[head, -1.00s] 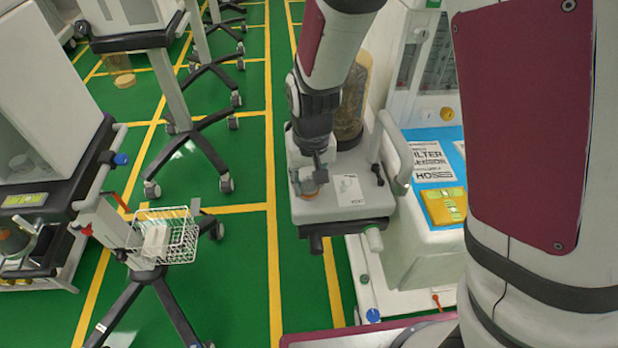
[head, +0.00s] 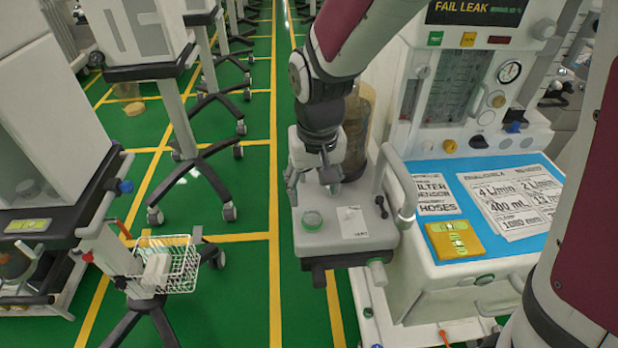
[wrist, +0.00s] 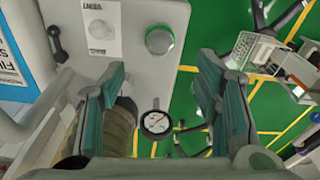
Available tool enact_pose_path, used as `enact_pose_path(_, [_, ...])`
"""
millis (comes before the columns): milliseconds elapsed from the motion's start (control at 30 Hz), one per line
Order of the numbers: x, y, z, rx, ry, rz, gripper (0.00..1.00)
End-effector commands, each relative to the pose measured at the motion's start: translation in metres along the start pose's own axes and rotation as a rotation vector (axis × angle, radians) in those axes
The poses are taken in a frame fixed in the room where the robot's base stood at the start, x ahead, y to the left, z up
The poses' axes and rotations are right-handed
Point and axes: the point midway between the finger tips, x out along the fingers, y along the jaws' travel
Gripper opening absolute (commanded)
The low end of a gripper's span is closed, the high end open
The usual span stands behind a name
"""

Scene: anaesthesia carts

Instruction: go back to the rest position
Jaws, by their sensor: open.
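My gripper (head: 313,178) is open and empty, pointing down above the grey shelf unit (head: 338,247) on the side of the anaesthesia cart. In the wrist view its two teal-padded fingers (wrist: 160,88) stand wide apart, with nothing between the pads. A round green-rimmed knob (head: 312,220) sits on the shelf top, apart from the fingers; it also shows in the wrist view (wrist: 159,40). A small round gauge (wrist: 155,122) shows between the fingers in the wrist view, lower down. A white label (head: 352,222) lies beside the knob.
A brown translucent canister (head: 357,135) stands behind my gripper, close to it. The cart's blue top (head: 478,242) holds papers and a yellow pad (head: 455,241). A white wire basket (head: 165,265) on a stand is at left. The green floor (head: 240,300) between is clear.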

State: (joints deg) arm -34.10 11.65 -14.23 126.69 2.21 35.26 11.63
Motion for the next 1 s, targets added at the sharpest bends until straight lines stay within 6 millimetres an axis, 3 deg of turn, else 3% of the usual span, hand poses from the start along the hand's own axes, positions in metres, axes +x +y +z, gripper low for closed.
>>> enact_pose_path(100, [-0.018, 0.0, -0.001, -0.001, 0.004, -0.002, 0.57])
enact_pose_path(267, [-0.031, 0.001, 0.0, 0.001, 0.002, -0.001, 0.57])
enact_pose_path(467, [-0.067, 0.02, 0.016, 0.021, 0.024, -0.023, 0.57])
enact_pose_path(700, [-0.14, 0.065, 0.069, 0.06, 0.096, -0.053, 0.57])
enact_pose_path(1000, [-0.202, 0.103, 0.153, 0.097, 0.194, -0.02, 0.57])
